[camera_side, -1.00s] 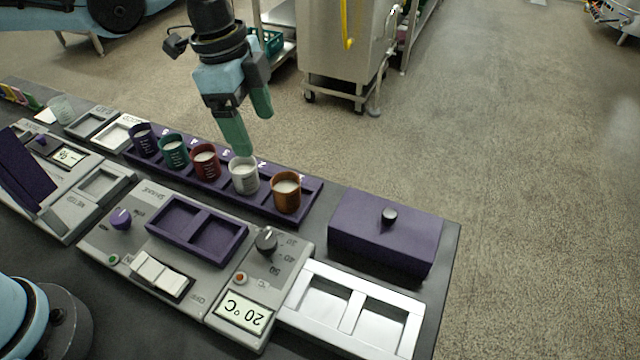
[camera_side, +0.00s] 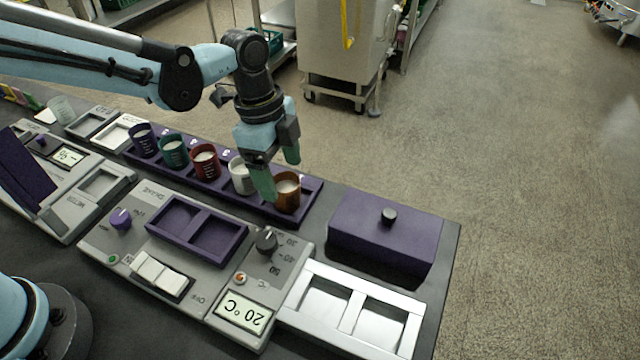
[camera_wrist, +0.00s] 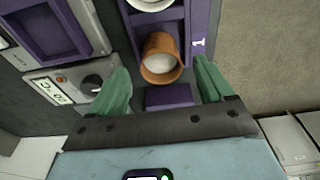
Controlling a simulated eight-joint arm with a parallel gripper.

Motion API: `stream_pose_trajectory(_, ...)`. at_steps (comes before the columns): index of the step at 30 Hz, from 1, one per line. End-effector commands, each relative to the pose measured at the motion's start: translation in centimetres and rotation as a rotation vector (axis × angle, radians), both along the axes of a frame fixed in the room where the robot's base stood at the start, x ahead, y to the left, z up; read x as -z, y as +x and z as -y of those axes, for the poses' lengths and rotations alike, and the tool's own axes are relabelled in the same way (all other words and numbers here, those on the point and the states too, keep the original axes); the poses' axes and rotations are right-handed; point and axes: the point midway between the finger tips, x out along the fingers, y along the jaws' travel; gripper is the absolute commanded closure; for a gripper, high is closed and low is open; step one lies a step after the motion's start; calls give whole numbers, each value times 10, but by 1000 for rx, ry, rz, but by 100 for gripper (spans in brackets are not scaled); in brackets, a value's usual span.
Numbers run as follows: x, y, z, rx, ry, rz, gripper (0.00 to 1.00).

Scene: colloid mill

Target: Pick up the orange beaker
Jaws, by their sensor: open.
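The orange beaker (camera_side: 287,194) stands upright in the right end slot of the purple rack (camera_side: 308,197), with pale contents inside. In the wrist view the orange beaker (camera_wrist: 161,60) sits ahead of and between the green fingers. My gripper (camera_side: 278,180) is open and empty. In the side view one finger is at the left side of the beaker's rim and the other is behind it. I cannot tell whether either finger touches it. In the wrist view my gripper (camera_wrist: 160,88) shows its fingers spread wider than the beaker.
A white beaker (camera_side: 242,176) stands close on the left, then red (camera_side: 206,162), teal (camera_side: 174,151) and dark purple (camera_side: 144,140) beakers. A control panel with a dial (camera_side: 267,241) is in front.

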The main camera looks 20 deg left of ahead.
Motion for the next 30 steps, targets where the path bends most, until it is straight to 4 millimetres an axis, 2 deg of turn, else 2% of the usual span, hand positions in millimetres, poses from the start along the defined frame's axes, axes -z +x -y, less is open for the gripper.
stream_pose_trajectory(7, 32, 1, 8, -1, 0, 1, 20)
stream_pose_trajectory(17, 38, 1, 8, -1, 0, 0, 20)
stream_pose_trajectory(28, 38, 1, 8, -1, 0, 0, 76)
stream_pose_trajectory(30, 37, 1, 8, -1, 0, 0, 79)
